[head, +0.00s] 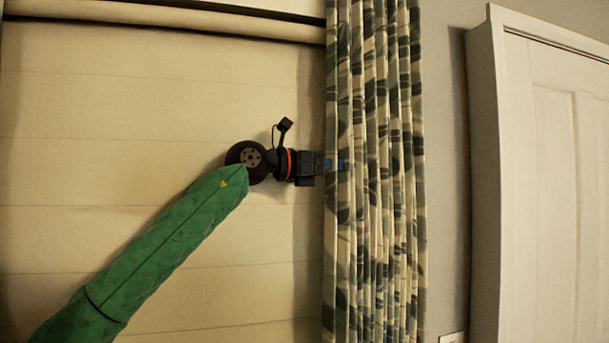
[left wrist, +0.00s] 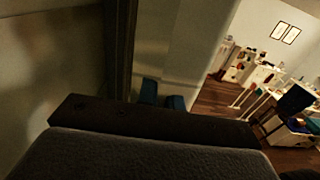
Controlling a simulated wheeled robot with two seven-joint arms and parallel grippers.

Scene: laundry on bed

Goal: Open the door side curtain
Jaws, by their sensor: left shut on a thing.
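The patterned curtain (head: 374,215) hangs in gathered vertical folds in the head view, next to the door. It is cream with grey-green leaf shapes. My left gripper (head: 338,164) is at the curtain's left edge, about halfway up the picture, and is shut on that edge. Its blue fingertips (left wrist: 162,95) show in the left wrist view, but the cloth between them is too dark to make out there. My right gripper is in neither view.
A pale blind (head: 150,100) covers the window left of the curtain. A white door (head: 555,190) in a white frame stands at the right, past a strip of grey wall (head: 441,150). The left wrist view shows a room with white furniture (left wrist: 262,75) and dark flooring.

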